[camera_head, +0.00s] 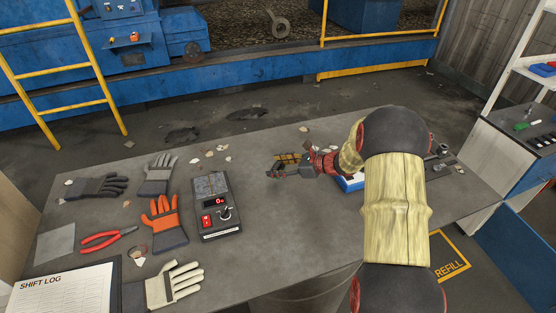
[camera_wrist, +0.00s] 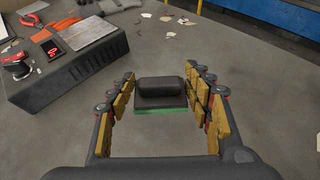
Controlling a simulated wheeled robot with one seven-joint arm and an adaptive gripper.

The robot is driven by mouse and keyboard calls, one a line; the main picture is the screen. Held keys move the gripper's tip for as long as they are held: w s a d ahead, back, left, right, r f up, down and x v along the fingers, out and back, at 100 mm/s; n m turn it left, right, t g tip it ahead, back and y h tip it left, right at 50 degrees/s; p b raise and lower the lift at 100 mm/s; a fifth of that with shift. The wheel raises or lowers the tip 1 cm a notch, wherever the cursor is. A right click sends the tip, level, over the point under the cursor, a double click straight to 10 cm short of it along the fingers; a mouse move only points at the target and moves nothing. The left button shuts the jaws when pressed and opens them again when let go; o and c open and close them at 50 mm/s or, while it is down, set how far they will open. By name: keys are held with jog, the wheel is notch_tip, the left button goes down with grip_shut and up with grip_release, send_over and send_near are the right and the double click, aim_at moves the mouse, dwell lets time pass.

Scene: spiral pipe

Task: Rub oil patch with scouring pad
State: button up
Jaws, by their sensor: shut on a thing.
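My gripper (camera_head: 278,168) is over the middle of the grey table and points left in the head view. In the wrist view its yellow-padded fingers (camera_wrist: 161,78) stand on either side of the scouring pad (camera_wrist: 160,88) and are shut on its black handle block. The pad's green underside shows as a thin strip below the block. The pad appears level and close to the tabletop; I cannot tell whether it touches. I cannot make out an oil patch on the tabletop. Dark stains (camera_head: 182,134) show on the floor beyond the table.
A control box (camera_head: 213,205) stands left of my gripper, with several gloves (camera_head: 165,218), red pliers (camera_head: 108,238) and a shift log (camera_head: 65,293) farther left. Pale chips (camera_head: 222,148) lie near the far edge. A blue-and-white item (camera_head: 350,183) is partly hidden by my arm.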

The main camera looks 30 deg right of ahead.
jog(key=shift+r+p, duration=0.6)
jog(key=shift+r, duration=0.55)
